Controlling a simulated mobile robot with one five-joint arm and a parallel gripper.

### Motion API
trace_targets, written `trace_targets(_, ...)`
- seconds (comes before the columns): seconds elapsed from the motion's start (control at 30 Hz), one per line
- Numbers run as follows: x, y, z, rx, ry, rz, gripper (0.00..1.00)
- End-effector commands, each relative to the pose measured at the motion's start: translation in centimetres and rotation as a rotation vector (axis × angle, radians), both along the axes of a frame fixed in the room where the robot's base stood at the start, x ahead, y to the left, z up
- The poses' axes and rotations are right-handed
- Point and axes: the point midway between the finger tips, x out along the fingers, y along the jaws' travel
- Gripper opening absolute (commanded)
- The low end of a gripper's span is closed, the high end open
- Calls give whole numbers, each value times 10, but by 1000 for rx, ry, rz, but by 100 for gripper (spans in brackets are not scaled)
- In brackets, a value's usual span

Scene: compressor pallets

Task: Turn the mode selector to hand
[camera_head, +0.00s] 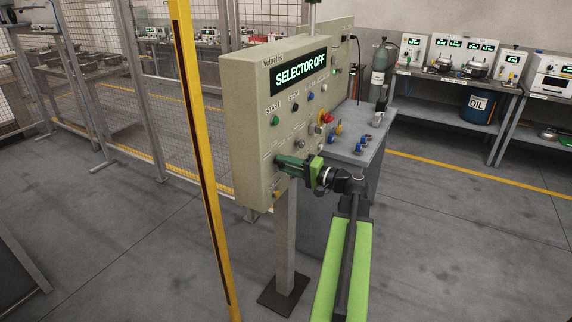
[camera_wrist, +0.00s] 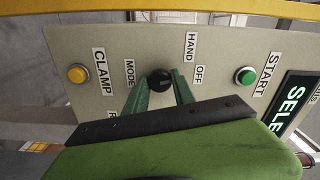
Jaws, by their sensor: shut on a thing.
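The mode selector (camera_wrist: 160,79) is a round black knob on the beige control panel (camera_head: 262,110). In the wrist view the panel appears turned on its side, with the MODE, HAND and OFF labels around the knob; another label is mostly hidden by my gripper. My gripper (camera_wrist: 159,84) has its two green fingers on either side of the knob and is shut on it. In the head view my gripper (camera_head: 281,162) reaches the panel's lower part and hides the knob. The panel display (camera_head: 300,72) reads SELECTOR OFF. The knob's pointer direction is too small to tell.
A green START button (camera_wrist: 245,76) and a yellow CLAMP button (camera_wrist: 78,73) flank the selector. A yellow post (camera_head: 196,130) stands close left of the panel. A grey cabinet (camera_head: 352,150) with coloured fittings stands behind. Open floor lies right.

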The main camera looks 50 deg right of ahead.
Motion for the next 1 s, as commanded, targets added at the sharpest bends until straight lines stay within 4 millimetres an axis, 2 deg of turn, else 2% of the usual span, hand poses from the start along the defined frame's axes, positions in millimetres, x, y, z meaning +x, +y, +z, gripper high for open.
trace_targets(0.5, 0, 2, -2, -392, -89, 6, 0)
trace_targets(1.0, 0, 3, -3, -528, -122, 8, 0)
